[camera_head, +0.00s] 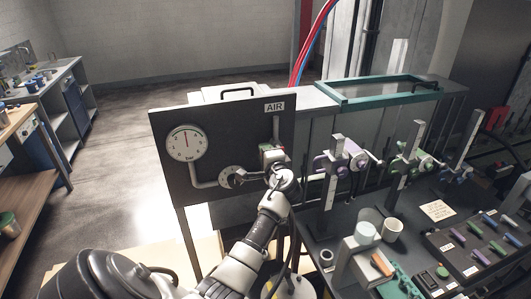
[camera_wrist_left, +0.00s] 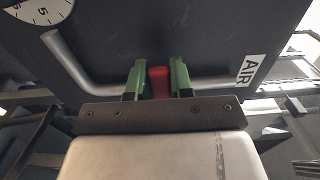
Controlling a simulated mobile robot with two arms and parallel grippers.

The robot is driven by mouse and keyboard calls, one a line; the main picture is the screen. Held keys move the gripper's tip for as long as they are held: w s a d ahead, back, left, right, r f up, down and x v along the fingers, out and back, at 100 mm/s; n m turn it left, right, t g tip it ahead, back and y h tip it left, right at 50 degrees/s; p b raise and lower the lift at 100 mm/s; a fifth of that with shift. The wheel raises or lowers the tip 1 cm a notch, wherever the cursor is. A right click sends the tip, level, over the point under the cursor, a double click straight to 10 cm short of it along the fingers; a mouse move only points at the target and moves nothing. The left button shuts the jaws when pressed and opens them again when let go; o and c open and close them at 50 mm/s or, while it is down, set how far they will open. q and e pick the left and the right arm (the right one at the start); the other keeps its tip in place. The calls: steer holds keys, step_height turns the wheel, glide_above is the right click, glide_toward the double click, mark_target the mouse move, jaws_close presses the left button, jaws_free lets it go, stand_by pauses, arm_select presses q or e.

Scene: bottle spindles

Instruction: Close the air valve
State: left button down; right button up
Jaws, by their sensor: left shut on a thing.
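The dark AIR panel (camera_head: 225,118) stands ahead of me with a pressure gauge (camera_head: 186,142) at its left and a grey pipe (camera_head: 276,128) below the AIR label. The gauge and label also show in the left wrist view. My left gripper (camera_head: 272,154) is at the right side of the panel, in front of the pipe. In the left wrist view, the green fingertips of the gripper (camera_wrist_left: 157,82) are shut on the red valve handle (camera_wrist_left: 158,80). The gripper and wrist hide most of the valve, so its exact angle is unclear. My right gripper is not in view.
Spindle stands with clamps (camera_head: 345,160) are right of the panel. The dark table (camera_head: 418,238) carries a white cup (camera_head: 392,229), a note and a board with several coloured pieces. Red and blue hoses (camera_head: 309,47) hang behind. Open floor (camera_head: 112,150) lies left.

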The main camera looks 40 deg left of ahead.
arm_select(q)
steer(key=c, duration=1)
jaws_free()
steer(key=shift+s+d+f, duration=0.1)
steer(key=shift+d, duration=0.15)
steer(key=b+v, duration=0.4)
steer(key=v, duration=0.6)
steer(key=shift+d, duration=0.1)
